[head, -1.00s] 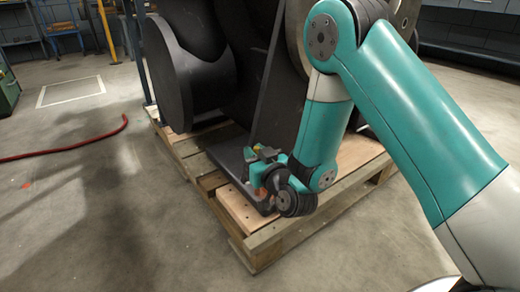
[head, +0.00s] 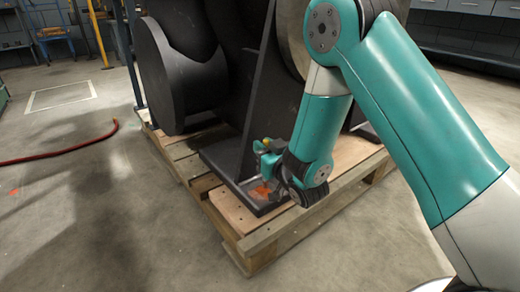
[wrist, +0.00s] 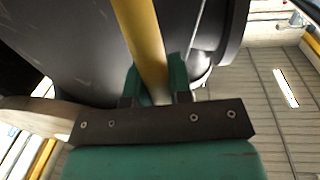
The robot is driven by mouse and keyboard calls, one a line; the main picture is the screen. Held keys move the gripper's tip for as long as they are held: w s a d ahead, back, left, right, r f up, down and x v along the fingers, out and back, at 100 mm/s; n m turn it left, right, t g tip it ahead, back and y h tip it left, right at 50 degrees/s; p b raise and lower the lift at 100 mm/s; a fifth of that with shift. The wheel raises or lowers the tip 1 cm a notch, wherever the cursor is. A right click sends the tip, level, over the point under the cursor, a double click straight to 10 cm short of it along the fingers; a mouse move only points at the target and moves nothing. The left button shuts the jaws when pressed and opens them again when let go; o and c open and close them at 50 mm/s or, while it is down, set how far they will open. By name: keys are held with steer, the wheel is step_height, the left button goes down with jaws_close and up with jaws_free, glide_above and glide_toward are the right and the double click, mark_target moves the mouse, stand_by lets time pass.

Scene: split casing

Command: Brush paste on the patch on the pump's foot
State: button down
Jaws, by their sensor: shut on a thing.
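The pump's dark foot (head: 222,160) rests on the wooden pallet in the head view. My gripper (head: 267,150) is just above the foot, next to the patch. In the wrist view my green fingers (wrist: 157,85) are shut on a yellow handle (wrist: 143,40), taken to be the brush's. A small yellow end (head: 266,140) shows above the fingers in the head view. The bristles are hidden, so I cannot tell whether they touch the patch.
The large black pump (head: 185,75) stands on the pallet (head: 262,240) behind my gripper. A red hose (head: 60,153) lies on the floor at the left. The concrete floor in front of the pallet is clear.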

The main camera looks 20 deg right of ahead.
steer(key=shift+f, duration=0.1)
steer(key=shift+s+a, duration=0.2)
steer(key=shift+a, duration=0.35)
steer(key=shift+s+a, duration=0.2)
steer(key=shift+a, duration=0.35)
steer(key=shift+s+a+p, duration=0.2)
steer(key=shift+a+p, duration=0.35)
steer(key=shift+a, duration=0.15)
steer(key=shift+s+a+p, duration=0.2)
steer(key=shift+a+p, duration=0.3)
steer(key=shift+a, duration=0.15)
steer(key=shift+d, duration=0.1)
